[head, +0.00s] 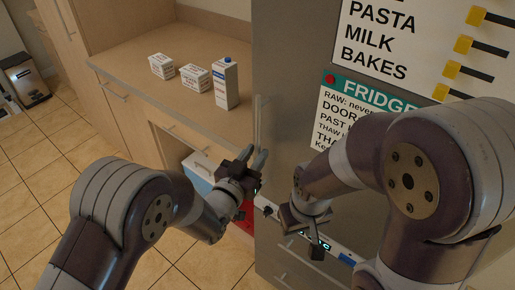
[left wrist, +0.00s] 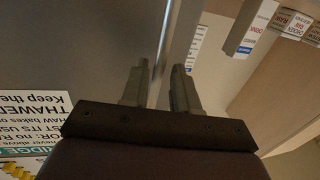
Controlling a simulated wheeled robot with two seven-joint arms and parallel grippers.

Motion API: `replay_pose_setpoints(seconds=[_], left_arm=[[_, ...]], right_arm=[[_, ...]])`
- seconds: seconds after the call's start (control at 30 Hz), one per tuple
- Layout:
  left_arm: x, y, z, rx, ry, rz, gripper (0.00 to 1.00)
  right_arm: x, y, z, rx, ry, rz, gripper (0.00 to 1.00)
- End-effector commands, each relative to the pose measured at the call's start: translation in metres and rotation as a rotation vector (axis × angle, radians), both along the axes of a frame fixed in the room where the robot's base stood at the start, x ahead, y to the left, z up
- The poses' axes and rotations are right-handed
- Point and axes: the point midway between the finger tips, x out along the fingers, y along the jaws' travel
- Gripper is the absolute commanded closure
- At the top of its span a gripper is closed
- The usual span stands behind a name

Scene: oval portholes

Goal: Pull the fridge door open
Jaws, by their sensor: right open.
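The fridge door (head: 290,75) is a tall grey panel with posters, and it looks closed. Its upright bar handle (head: 258,112) runs along the door's left edge. My left gripper (head: 256,160) is at the handle's lower part, its fingers close together on either side of it. In the left wrist view the handle (left wrist: 181,32) runs down between the two fingers of my left gripper (left wrist: 160,75). The exact contact is partly hidden. My right gripper (head: 305,228) is open and empty, low in front of the fridge by a strip with a display.
Tiled floor (head: 40,195) is clear at the left.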

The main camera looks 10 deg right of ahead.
Motion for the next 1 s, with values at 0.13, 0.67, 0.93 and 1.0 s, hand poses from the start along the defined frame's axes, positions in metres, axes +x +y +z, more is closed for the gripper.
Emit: replay_pose_setpoints(seconds=[0.13,0.67,0.93,1.0], left_arm=[[0.011,-0.009,0.000,0.001,0.001,0.000,0.71],[0.014,-0.012,0.000,0.001,0.001,0.000,1.00],[0.013,-0.013,-0.001,0.001,0.001,0.000,1.00],[0.011,-0.013,-0.001,0.002,0.001,0.000,1.00]], right_arm=[[0.000,0.000,0.003,0.000,0.000,0.000,0.57],[0.000,0.000,0.003,0.000,0.000,0.000,0.57],[0.000,0.000,0.001,0.000,0.000,0.000,0.57],[0.000,0.000,0.000,0.000,0.000,0.000,0.57]])
